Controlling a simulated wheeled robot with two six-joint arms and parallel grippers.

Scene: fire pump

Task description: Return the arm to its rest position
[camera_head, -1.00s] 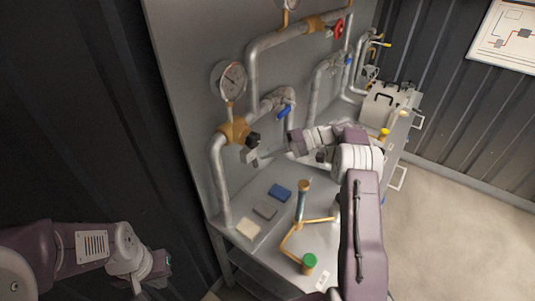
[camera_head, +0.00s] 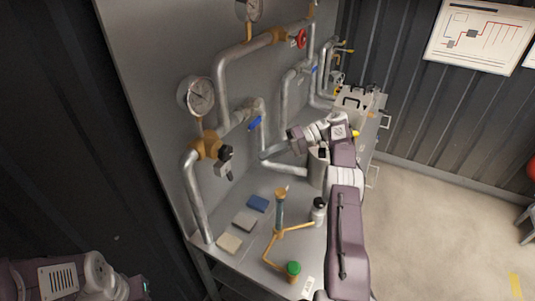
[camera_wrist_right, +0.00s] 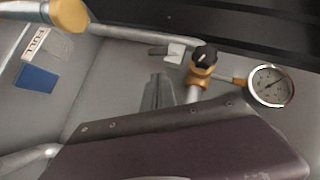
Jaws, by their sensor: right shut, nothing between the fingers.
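My right arm reaches up over the bench on the right side of the head view, with its elbow bent and its wrist turned left. My right gripper (camera_wrist_right: 158,92) is shut and empty in the wrist view; its fingers sit close together, apart from the black-knobbed brass valve (camera_wrist_right: 204,60). In the head view its wrist end (camera_head: 298,139) is in front of the pipes, right of that valve (camera_head: 211,147); the fingertips are hard to make out there. My left arm lies low at the bottom left, and its gripper (camera_head: 137,288) is partly cut off by the frame edge.
A pressure gauge (camera_head: 197,97) and grey pipes (camera_head: 193,190) stand on the back panel. Floor at right is open.

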